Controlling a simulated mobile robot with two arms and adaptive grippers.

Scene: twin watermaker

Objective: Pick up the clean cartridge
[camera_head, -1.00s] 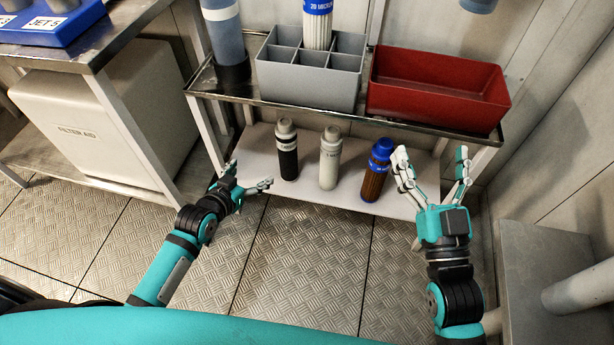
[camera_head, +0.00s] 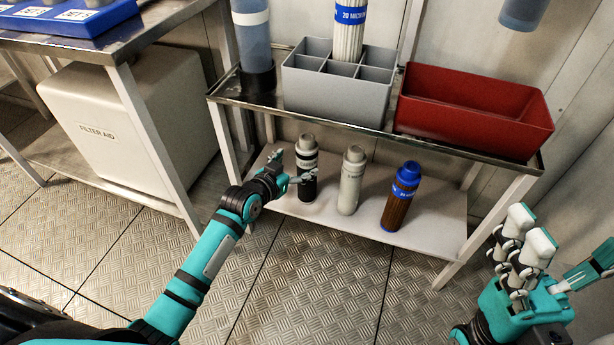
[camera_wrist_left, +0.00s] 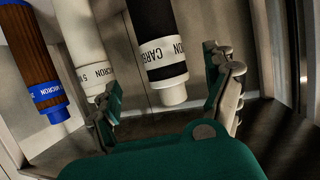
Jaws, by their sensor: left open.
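A white pleated cartridge with a blue 20 MICRON band (camera_head: 349,32) stands upright in the grey divided crate (camera_head: 330,98); its top is cut off. On the lower shelf stand a black cartridge (camera_head: 308,187), a white cartridge (camera_head: 351,183) and a brown cartridge with a blue cap (camera_head: 398,205). My left gripper (camera_head: 292,172) is open at the black cartridge. In the left wrist view that cartridge's white collar (camera_wrist_left: 163,53) shows between the spread fingers; contact cannot be told. My right gripper (camera_head: 562,252) is open and empty at the lower right, away from the cartridges.
A table and a FILTER AID box (camera_head: 120,130) are at left. The floor in front is clear.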

